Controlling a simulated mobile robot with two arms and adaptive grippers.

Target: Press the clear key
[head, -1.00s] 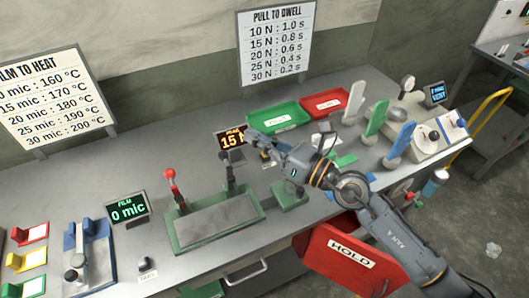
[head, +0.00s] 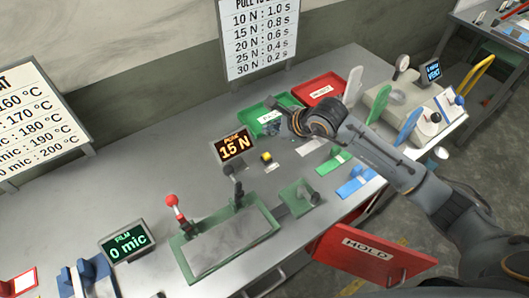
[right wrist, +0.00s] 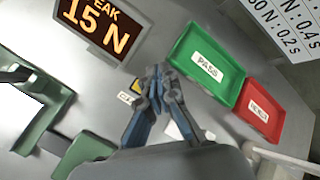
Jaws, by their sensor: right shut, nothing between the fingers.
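The clear key looks to be the small yellow-topped dark button (head: 266,157) on the grey bench, in front of the peak display (head: 234,146), which reads 15 N. In the right wrist view the key (right wrist: 136,85) is partly hidden behind my gripper's fingers, and only the start of its label shows. My right gripper (right wrist: 158,72) is shut and empty. In the head view it hangs above the bench by the green tray, behind and right of the key and apart from it. My left gripper is out of view.
A green PASS tray (head: 268,109) and a red tray (head: 318,89) stand behind the key. A green sealer (head: 188,256) with a red-knobbed lever stands in front. A film display (head: 127,242) reads 0 mic. Upright coloured paddles (head: 408,124) stand at right.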

